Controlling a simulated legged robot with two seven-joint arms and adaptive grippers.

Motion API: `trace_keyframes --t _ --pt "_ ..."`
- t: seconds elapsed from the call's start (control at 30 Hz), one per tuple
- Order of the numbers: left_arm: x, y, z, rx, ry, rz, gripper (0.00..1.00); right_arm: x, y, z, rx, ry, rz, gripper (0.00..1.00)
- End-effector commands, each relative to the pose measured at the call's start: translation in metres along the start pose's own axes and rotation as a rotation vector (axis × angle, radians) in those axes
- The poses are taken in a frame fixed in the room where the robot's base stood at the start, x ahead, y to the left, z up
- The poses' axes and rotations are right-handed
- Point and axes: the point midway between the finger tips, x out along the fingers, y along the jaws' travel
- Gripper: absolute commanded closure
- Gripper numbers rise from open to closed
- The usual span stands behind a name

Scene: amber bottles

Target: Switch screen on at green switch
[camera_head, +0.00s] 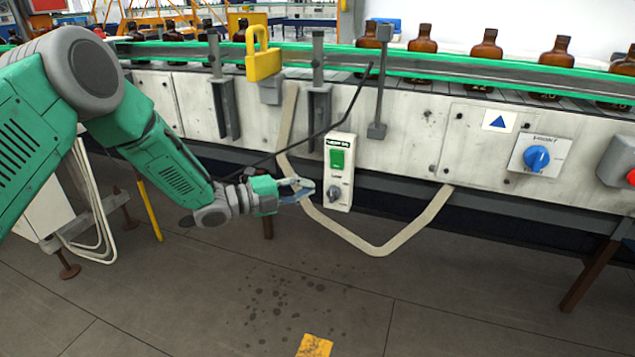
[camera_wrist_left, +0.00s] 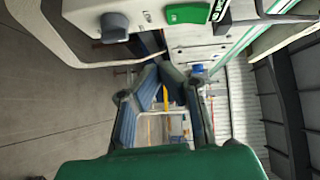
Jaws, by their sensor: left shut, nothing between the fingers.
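The green switch (camera_head: 337,158) sits on the upper part of a white switch box on the front of the conveyor. Below it on the same box is a grey rotary knob (camera_head: 334,193). My left gripper (camera_head: 308,188) is just left of the box, shut and empty, at about the height of the knob. In the left wrist view the green switch (camera_wrist_left: 188,13) and the grey knob (camera_wrist_left: 115,27) lie along the top edge, beyond the shut fingers (camera_wrist_left: 165,75). I cannot tell whether the fingertips touch the box. My right gripper is not in view.
A conveyor with amber bottles (camera_head: 486,45) runs across the back. A blue rotary knob (camera_head: 537,158) is on the panel at right. A beige cable conduit (camera_head: 378,248) loops below the switch box. A yellow padlock-shaped piece (camera_head: 263,62) hangs above. The floor in front is open.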

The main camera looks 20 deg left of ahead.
Motion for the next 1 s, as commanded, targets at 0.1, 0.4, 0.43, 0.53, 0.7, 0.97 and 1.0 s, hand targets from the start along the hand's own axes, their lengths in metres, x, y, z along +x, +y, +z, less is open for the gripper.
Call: trace_keyframes --t 0.1,0.4,0.43,0.53,0.7,0.97,1.0 --pt "-0.022 0.001 0.000 -0.001 -0.002 0.000 1.00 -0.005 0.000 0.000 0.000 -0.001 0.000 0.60" --pt "-0.055 0.008 0.001 -0.002 0.000 -0.001 1.00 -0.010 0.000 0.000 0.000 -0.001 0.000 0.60" --pt "-0.056 0.008 0.001 -0.002 0.000 -0.002 1.00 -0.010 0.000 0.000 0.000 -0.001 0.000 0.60" --pt "-0.058 0.008 0.001 -0.002 0.000 -0.002 1.00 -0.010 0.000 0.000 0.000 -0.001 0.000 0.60" --pt "-0.057 0.008 0.001 -0.001 0.000 -0.001 1.00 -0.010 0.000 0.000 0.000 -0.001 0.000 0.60" --pt "-0.056 0.009 0.000 -0.008 -0.002 0.001 1.00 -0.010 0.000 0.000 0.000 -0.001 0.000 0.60" --pt "-0.056 0.012 -0.002 -0.029 -0.007 0.009 1.00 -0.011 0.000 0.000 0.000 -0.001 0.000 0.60"
